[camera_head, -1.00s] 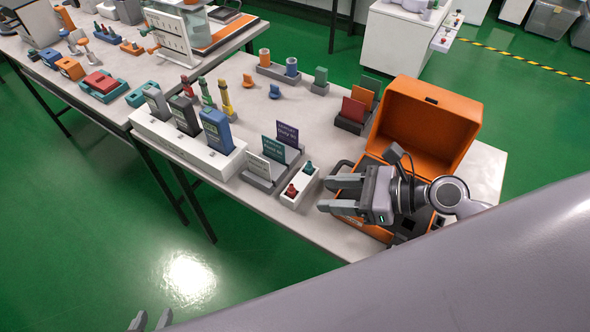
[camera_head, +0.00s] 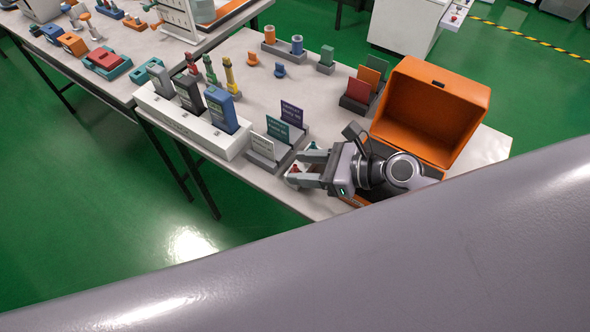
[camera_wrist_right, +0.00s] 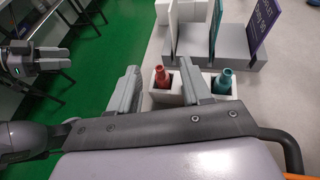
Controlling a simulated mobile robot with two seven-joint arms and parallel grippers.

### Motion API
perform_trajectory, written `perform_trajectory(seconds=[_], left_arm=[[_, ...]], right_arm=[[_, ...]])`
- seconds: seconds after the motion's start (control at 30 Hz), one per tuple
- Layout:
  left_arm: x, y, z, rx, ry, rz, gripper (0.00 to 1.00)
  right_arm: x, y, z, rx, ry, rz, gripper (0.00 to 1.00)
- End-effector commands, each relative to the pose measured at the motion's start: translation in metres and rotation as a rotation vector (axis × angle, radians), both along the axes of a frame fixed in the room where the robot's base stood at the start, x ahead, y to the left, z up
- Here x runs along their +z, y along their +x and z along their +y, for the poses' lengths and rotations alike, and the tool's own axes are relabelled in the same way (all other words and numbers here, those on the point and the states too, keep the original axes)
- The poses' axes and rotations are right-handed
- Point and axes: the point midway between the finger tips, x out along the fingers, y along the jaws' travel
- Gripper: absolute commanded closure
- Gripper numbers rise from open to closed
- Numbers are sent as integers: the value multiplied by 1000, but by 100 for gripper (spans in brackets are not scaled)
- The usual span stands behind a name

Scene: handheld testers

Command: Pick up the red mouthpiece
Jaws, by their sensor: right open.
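The red mouthpiece (camera_wrist_right: 162,77) stands in one well of a white holder (camera_wrist_right: 168,98). A teal mouthpiece (camera_wrist_right: 223,82) stands in the other well, to the right. My right gripper (camera_wrist_right: 160,66) is open and empty, with the red mouthpiece showing between its fingers in the right wrist view; contact cannot be told. In the head view, the right gripper (camera_head: 302,168) reaches over the holder and hides most of it; only a little of the red mouthpiece (camera_head: 295,170) shows. My left gripper (camera_wrist_right: 45,58) shows at the left of the right wrist view, over the floor, its fingers apart.
Sign cards in a grey stand (camera_head: 262,163) stand just beyond the holder. A white rack (camera_head: 190,124) of handheld testers is left of them. An open orange case (camera_head: 430,110) stands on the right. The table middle (camera_head: 315,95) has free room.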

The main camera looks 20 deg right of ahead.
Motion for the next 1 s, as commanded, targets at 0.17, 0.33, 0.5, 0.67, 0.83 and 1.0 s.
perform_trajectory(seconds=[0.17, 0.33, 0.5, 0.67, 0.83, 1.0], left_arm=[[0, 0, 0, 0, 0, 0, 57], [0, 0, 0, 0, 0, 0, 57], [0, 0, 0, 0, 0, 0, 57], [0, 0, 0, -1, 1, 0, 57], [4, 0, 0, -1, 1, -1, 57], [11, 0, 0, -1, 1, -1, 57]], right_arm=[[0, 0, 0, 0, 0, 0, 68], [0, 0, 0, 0, 0, 0, 100], [0, 0, -1, -1, 0, 0, 100], [1, 0, -1, -1, -1, -1, 100], [12, 0, -1, 1, -3, -3, 100], [40, 1, -1, 1, -3, -7, 100]])
